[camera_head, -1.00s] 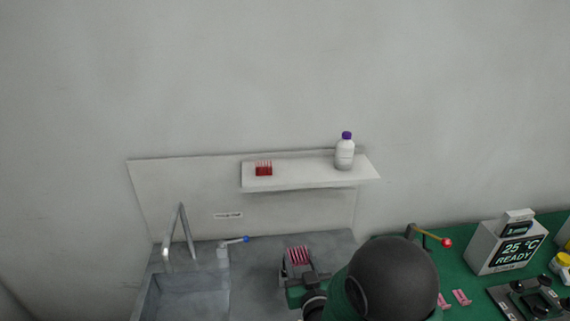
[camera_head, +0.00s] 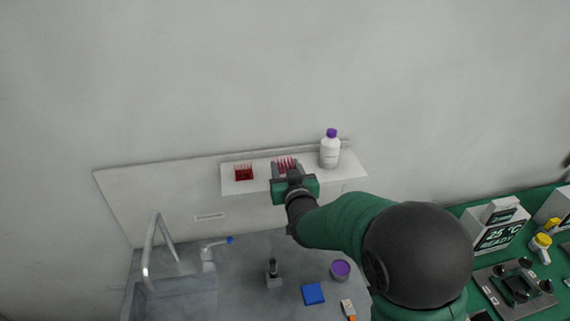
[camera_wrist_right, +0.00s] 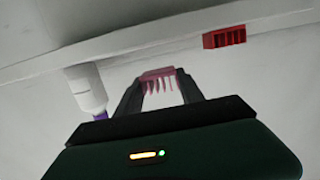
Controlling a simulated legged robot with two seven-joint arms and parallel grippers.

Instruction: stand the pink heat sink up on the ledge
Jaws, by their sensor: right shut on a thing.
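The pink heat sink (camera_head: 286,164) is in my right gripper (camera_head: 285,172), at the ledge (camera_head: 345,174) in the head view. In the right wrist view the heat sink (camera_wrist_right: 160,79) sits between the two dark fingers of my right gripper (camera_wrist_right: 159,88), its fins showing between them. In the head view its fins point up. My gripper hides its lower part, so I cannot tell whether it touches the ledge. The ledge (camera_wrist_right: 130,43) also shows in the right wrist view. My left gripper is not in view.
A red finned block (camera_head: 243,172) stands on the ledge to the left. A white bottle with a purple cap (camera_head: 330,152) stands to the right. Below are a sink with a faucet (camera_head: 152,245), a purple-topped jar (camera_head: 340,269) and a blue block (camera_head: 313,294).

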